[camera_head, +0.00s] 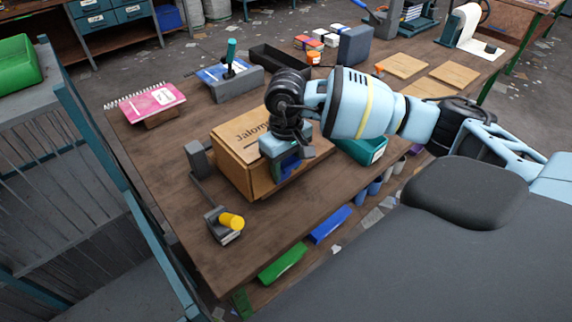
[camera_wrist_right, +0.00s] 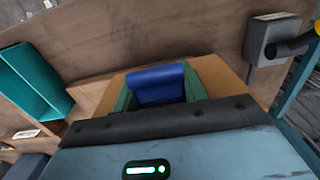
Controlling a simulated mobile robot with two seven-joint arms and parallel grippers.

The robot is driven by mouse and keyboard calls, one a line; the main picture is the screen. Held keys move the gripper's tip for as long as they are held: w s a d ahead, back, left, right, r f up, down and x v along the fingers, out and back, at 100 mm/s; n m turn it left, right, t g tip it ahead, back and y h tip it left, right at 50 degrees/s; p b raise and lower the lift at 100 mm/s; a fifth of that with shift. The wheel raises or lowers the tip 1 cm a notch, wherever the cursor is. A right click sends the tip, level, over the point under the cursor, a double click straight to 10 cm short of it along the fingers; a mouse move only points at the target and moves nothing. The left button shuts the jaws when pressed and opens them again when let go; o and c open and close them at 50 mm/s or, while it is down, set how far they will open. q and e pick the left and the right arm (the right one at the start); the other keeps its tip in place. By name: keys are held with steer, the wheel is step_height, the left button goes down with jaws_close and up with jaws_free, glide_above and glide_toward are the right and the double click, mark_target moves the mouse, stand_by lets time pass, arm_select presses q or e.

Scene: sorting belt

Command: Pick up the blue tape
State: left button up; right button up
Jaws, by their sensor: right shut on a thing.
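The blue tape (camera_wrist_right: 158,85) is between the green fingers of my right gripper (camera_wrist_right: 160,92) in the wrist view. The gripper is shut on it. In the head view my right gripper (camera_head: 287,168) points down at the right side of a cardboard box (camera_head: 232,163) with dark lettering, and a bit of blue shows between the fingers. The box also shows behind the fingers in the wrist view (camera_wrist_right: 217,75). I cannot tell whether the tape touches the box. My left gripper is not in view.
A teal bin (camera_head: 364,151) is right of the box. A pink notebook (camera_head: 152,101), a grey block with a screwdriver (camera_head: 236,84) and a black tray (camera_head: 278,62) stand farther back.

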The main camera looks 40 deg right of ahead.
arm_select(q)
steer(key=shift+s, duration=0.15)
arm_select(e)
steer(key=shift+c, duration=0.2)
steer(key=shift+r, duration=0.15)
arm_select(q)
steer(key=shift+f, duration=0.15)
arm_select(e)
step_height(320, 180, up, 18)
stand_by(0.3)
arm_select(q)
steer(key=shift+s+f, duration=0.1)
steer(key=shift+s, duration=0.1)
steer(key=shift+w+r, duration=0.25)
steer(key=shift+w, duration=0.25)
arm_select(e)
steer(key=shift+s, duration=0.7)
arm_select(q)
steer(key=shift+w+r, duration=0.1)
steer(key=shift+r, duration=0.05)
arm_select(e)
steer(key=shift+s+d, duration=0.1)
steer(key=shift+s, duration=0.45)
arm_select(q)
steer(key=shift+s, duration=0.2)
arm_select(e)
steer(key=shift+s, duration=0.65)
